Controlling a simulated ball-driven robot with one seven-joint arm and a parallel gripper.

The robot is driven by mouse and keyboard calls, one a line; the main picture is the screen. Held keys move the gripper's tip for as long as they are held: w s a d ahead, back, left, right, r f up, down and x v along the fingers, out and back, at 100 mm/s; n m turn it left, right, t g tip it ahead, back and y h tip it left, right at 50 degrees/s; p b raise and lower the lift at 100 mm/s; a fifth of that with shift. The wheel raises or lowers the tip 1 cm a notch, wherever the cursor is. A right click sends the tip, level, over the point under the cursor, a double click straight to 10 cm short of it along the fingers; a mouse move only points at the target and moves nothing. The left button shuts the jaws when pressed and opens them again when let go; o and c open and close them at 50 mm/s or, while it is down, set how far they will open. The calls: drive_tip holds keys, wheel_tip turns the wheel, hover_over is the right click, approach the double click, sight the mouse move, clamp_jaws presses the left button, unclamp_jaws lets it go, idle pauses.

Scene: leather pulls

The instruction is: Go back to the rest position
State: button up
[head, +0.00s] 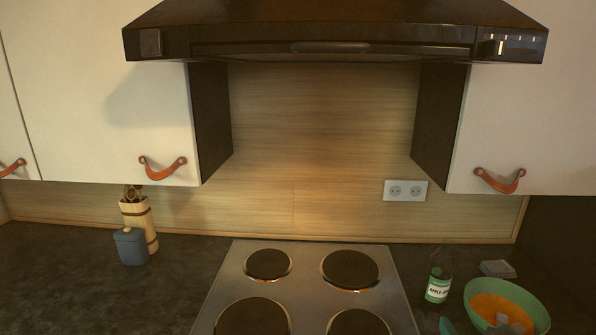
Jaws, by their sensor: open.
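My gripper is not in the head view, and no part of my arm can be made out for sure. The view looks at a kitchen stove area. The left wall cabinet (105,80) and the right wall cabinet (530,110) both look closed. Each has a leather pull: one on the left cabinet (162,168), one on the right cabinet (499,180), and another at the far left edge (12,167).
A dark range hood (335,30) juts out over the hob (390,290). A blue-grey jar (131,247) and a wooden utensil holder (142,222) stand left. A bottle (438,280), a green bowl (540,318) with orange contents and a small grey block (497,268) stand right. The front-left counter (70,290) is clear.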

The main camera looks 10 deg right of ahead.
drive_tip(key=s+a+f+n+g+y+b, duration=0.1)
drive_tip(key=s+a+f+g+y+b, duration=0.1)
drive_tip(key=s+f, duration=0.5)
drive_tip(key=s+a+f+n+g+y+b, duration=0.2)
drive_tip(key=s+a+f+g+b, duration=0.2)
drive_tip(key=s+f, duration=0.4)
drive_tip(key=s+a+f+n+g+y+b, duration=0.1)
drive_tip(key=s+a+f+g+b, duration=0.2)
drive_tip(key=s+f, duration=0.5)
wheel_tip(320, 180, down, 9)
drive_tip(key=shift+a+r+n+g+y, duration=0.1)
drive_tip(key=shift+a+n+g+y, duration=0.25)
drive_tip(key=shift+a+g, duration=0.65)
drive_tip(key=shift+a, duration=0.15)
